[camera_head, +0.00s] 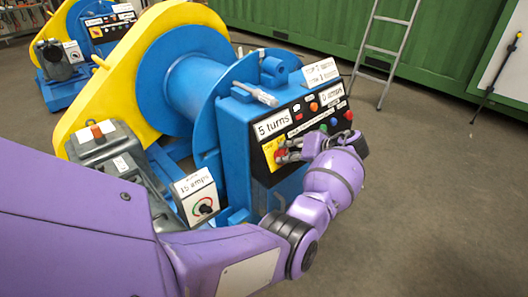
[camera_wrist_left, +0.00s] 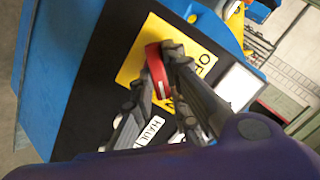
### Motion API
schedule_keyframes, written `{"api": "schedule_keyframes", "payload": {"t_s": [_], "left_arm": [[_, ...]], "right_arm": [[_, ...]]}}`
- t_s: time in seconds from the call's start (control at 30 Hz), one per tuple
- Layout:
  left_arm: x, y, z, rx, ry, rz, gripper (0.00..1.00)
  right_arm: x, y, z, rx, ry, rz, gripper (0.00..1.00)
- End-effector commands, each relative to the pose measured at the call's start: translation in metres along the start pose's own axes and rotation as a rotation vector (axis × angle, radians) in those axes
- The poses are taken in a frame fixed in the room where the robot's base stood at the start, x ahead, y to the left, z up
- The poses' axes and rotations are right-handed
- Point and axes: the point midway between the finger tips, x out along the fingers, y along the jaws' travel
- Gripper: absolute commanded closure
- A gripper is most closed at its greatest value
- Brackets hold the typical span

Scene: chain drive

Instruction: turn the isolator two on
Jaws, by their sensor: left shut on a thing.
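The red isolator handle (camera_head: 280,154) sits on a yellow plate (camera_head: 268,150) at the lower left of the black control panel (camera_head: 310,112) on the blue machine. In the left wrist view, the red handle (camera_wrist_left: 157,72) stands out from the yellow plate (camera_wrist_left: 138,58), which has partly hidden lettering starting "OF". My left gripper (camera_head: 286,150) is at the panel, its fingers on both sides of the handle and shut on it. Its fingers (camera_wrist_left: 154,75) cover part of the handle and plate in the wrist view. My right gripper is not in view.
The panel carries several coloured buttons and a "5 turns" label (camera_head: 272,124). A "15 amps" box (camera_head: 200,197) with a dial stands below left. A second similar machine (camera_head: 75,45) is behind. A ladder (camera_head: 388,50) leans on a green container (camera_head: 440,40); floor at right is clear.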

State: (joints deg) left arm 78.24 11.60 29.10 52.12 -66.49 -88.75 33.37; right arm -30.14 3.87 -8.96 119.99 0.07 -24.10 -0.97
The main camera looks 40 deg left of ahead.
Motion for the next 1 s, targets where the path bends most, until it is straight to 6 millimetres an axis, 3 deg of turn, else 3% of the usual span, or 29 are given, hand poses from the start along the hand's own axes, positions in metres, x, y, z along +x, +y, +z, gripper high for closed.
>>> {"api": "schedule_keyframes", "payload": {"t_s": [0.1, 0.13, 0.27, 0.67, 1.0], "left_arm": [[-0.001, 0.0, 0.0, 0.002, -0.002, 0.001, 1.0], [-0.001, 0.0, 0.0, 0.002, -0.002, 0.001, 0.83], [-0.001, 0.0, 0.0, 0.001, -0.001, 0.001, 0.67], [-0.008, 0.001, -0.001, -0.001, 0.001, 0.003, 0.67], [-0.075, 0.001, -0.002, -0.002, 0.002, 0.005, 0.67]], "right_arm": [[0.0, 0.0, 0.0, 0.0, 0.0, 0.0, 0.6], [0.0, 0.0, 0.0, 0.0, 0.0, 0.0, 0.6], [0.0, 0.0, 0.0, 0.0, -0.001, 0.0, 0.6], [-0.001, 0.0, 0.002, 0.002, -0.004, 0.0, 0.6], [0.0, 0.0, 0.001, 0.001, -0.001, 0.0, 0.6]]}}
